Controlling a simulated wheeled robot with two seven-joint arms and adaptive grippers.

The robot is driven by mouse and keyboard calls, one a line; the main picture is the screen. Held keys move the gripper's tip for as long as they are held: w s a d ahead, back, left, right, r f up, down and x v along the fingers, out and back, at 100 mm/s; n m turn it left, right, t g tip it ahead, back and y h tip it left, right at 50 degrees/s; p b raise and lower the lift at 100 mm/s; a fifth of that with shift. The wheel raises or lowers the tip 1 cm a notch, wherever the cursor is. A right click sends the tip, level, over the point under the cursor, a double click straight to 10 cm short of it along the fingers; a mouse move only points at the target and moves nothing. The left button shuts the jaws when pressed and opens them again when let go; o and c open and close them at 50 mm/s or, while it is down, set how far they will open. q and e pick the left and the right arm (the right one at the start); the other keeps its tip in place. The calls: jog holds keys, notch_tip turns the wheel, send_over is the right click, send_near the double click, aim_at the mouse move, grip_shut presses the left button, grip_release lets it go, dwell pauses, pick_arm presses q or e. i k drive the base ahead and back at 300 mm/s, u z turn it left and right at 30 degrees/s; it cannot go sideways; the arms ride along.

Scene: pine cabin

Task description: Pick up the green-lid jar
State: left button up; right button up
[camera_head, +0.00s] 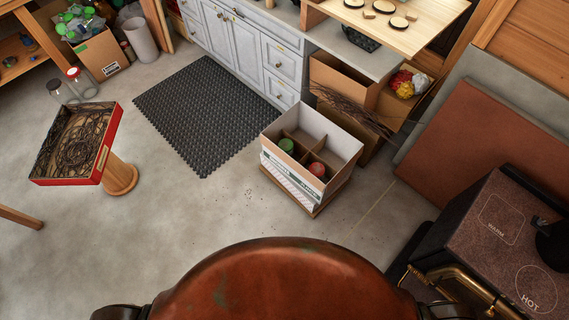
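A green lid (287,145) shows in a compartment of the white divided carton (330,128), towards its left side. The jar body under the lid is hidden by the carton walls and dividers. A red lid (317,170) shows in another compartment, nearer the front right. The carton is open at the top and stands right of the middle of the view. Neither of my grippers is in view, so I see nothing held.
A red tray of dark wiry stuff (75,140) rests on a wooden stand at left. Clear jars, one red-lidded (74,73), stand behind it. A stove (490,225) is at right, a dark mat (195,108) behind. The floor left of the carton is clear.

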aim_at(286, 145)
jog(key=u, duration=1.7)
jog(key=i, duration=1.3)
jog(key=z, duration=0.65)
